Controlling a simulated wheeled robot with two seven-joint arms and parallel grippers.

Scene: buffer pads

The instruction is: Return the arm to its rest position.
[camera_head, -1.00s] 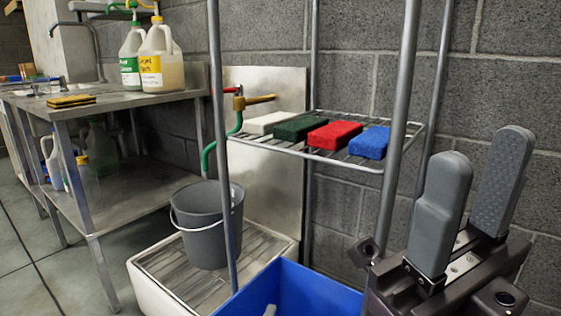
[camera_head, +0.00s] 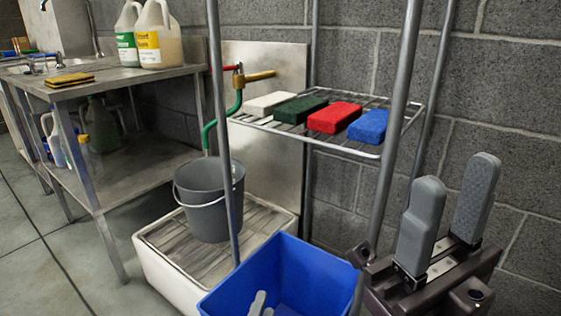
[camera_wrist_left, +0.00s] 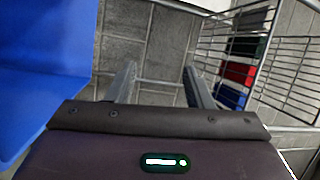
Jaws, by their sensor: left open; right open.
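My left gripper (camera_head: 262,303) shows only as grey fingertips at the bottom edge of the head view, in front of the blue bin (camera_head: 300,265). In the left wrist view my left gripper (camera_wrist_left: 158,72) is open, with nothing between its fingers. My right gripper (camera_head: 446,212) is large at the lower right, fingers up, open and empty. On the wire shelf (camera_head: 375,150) lie a white pad (camera_head: 272,104), a green pad (camera_head: 300,109), a red pad (camera_head: 335,117) and a blue pad (camera_head: 368,126) in a row, apart from both grippers.
Rack posts (camera_head: 398,120) rise between the right gripper and the shelf. A grey bucket (camera_head: 208,205) stands on a low basin (camera_head: 165,262). A steel table (camera_head: 120,82) with jugs (camera_head: 158,40) and a sponge (camera_head: 70,79) is at left. A block wall is behind.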

